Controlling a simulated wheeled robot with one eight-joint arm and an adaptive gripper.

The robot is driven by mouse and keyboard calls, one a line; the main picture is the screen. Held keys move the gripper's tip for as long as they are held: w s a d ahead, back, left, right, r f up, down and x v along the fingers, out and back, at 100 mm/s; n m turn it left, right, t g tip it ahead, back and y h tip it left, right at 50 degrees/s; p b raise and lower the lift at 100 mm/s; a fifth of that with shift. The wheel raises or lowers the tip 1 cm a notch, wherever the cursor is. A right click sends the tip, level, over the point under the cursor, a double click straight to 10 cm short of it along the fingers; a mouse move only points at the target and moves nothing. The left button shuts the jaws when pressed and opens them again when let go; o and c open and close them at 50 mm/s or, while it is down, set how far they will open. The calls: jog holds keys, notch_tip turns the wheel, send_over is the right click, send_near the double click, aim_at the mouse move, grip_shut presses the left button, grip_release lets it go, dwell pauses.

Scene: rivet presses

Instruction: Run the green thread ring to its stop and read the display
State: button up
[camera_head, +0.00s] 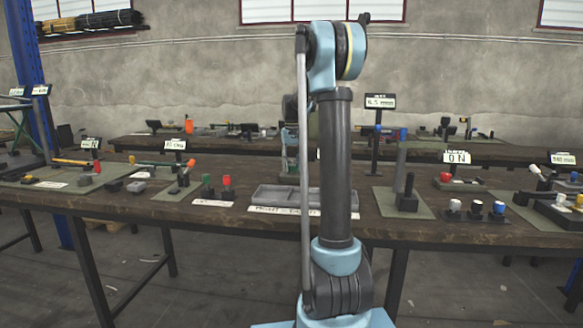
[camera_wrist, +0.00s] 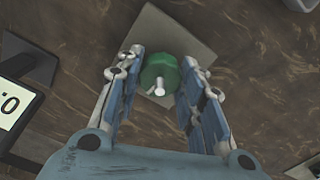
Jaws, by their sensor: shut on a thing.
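The green thread ring (camera_wrist: 160,68) is in the upper middle of the wrist view, around a pale metal stud (camera_wrist: 159,87) that sticks up through it. A square grey-green plate (camera_wrist: 187,32) lies beneath it on the table. My gripper (camera_wrist: 157,75) is shut on the ring, with one finger on each side of it. A display (camera_wrist: 12,108) is cut off at the left edge of the wrist view; "0." can be read on it. In the head view, I cannot make out the ring, and my arm blocks part of the bench.
The wooden bench (camera_head: 110,205) holds several fixtures. A sign reading "0 N" (camera_head: 456,157) and a tall display (camera_head: 380,101) stand right of my arm.

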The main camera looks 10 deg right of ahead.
aim_at(292, 165)
jog(key=m, duration=0.5)
jog(key=shift+w+m, duration=0.1)
jog(key=shift+m, duration=0.3)
dwell(0.4)
jog(key=o, duration=1.1)
jog(key=shift+c, duration=0.2)
jog(key=shift+r, duration=0.15)
notch_tip(292, 165, up, 12)
jog(key=shift+f, duration=0.2)
